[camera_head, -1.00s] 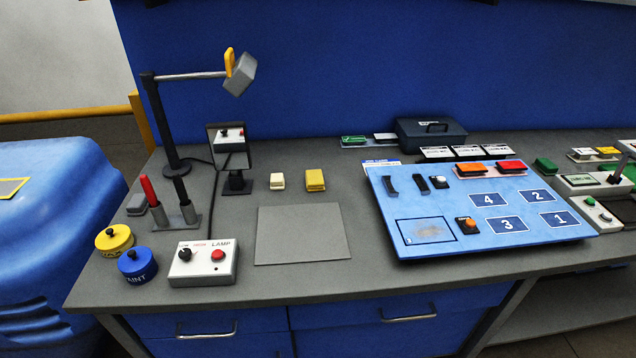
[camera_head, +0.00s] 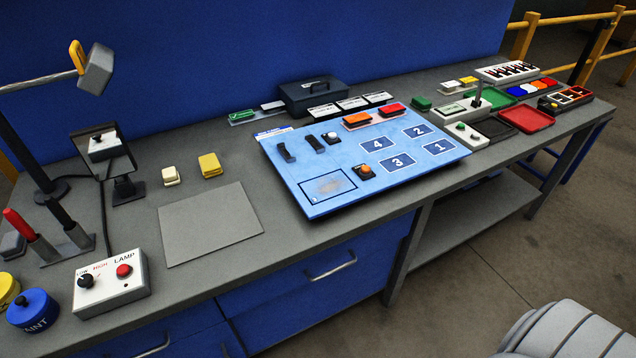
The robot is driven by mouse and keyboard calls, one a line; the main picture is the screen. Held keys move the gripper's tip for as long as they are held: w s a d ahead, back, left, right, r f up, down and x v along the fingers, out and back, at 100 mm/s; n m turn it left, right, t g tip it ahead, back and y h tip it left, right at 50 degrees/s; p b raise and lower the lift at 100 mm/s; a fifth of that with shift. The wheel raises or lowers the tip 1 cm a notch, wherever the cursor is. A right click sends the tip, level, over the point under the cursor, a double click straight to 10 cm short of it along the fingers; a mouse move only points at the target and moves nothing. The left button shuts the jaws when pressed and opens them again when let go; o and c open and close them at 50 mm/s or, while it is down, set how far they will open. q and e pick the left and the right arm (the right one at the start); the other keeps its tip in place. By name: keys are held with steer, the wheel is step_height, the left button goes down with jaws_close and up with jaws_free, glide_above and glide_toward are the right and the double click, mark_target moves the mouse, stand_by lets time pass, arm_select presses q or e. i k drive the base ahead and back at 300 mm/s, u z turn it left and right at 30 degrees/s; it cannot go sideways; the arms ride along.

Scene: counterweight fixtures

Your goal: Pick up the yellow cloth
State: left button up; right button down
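A small yellow folded pad (camera_head: 210,165), which looks like the yellow cloth, lies on the grey workbench (camera_head: 300,245). A smaller cream block (camera_head: 170,176) lies just left of it, a little apart. A flat grey square mat (camera_head: 208,226) is on the bench in front of them. Nothing covers the yellow pad. Neither of my grippers shows in the head view.
A blue numbered panel (camera_head: 420,178) lies right of the pad. A mirror on a stand (camera_head: 105,150) and a lamp (camera_head: 95,68) are to the left. A lamp control box (camera_head: 111,284) is near the front edge. Red (camera_head: 527,118) and green trays are at the far right.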

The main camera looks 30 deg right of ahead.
mark_target(209, 164)
steer(key=z, duration=2.1)
steer(key=i, duration=1.25)
steer(key=u, duration=2.65)
